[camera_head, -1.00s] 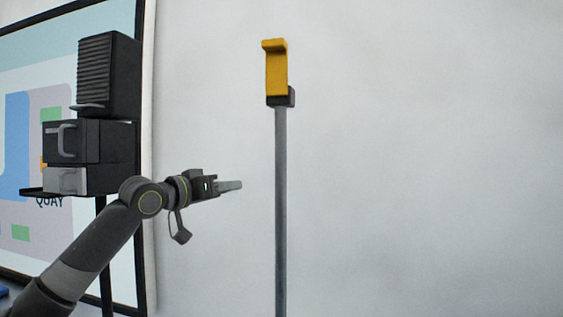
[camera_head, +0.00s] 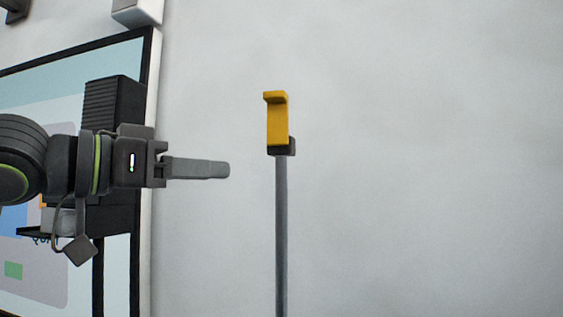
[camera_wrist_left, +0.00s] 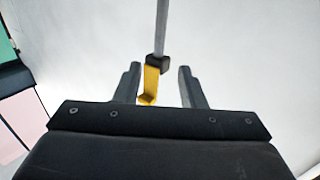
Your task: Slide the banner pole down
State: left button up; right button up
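The banner pole (camera_head: 281,235) is a thin grey upright rod with a yellow handle (camera_head: 277,118) on a dark block at its top. My left gripper (camera_head: 225,169) points right towards the pole, with a gap between fingertips and pole in the head view. In the left wrist view the yellow handle (camera_wrist_left: 151,84) and pole (camera_wrist_left: 161,30) appear between the two spread fingers of my left gripper (camera_wrist_left: 158,72), the handle nearer the left finger. The fingers hold nothing. My right gripper is not in view.
A dark-framed board (camera_head: 145,85) hangs on the wall at the left. A black ribbed box (camera_head: 113,100) on a dark stand is partly hidden behind my left arm. The space right of the pole is clear in front of the pale wall.

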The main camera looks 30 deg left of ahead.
aim_at(277, 174)
pick_arm(q)
jog(key=p+x, duration=0.9)
jog(key=x, duration=0.1)
jog(key=shift+w+d+r, duration=0.15)
jog(key=shift+w+d, duration=0.1)
jog(key=shift+w, duration=0.05)
jog(key=shift+p+x, duration=0.95)
jog(key=shift+x, duration=0.45)
jog(key=shift+c, duration=0.4)
grip_shut()
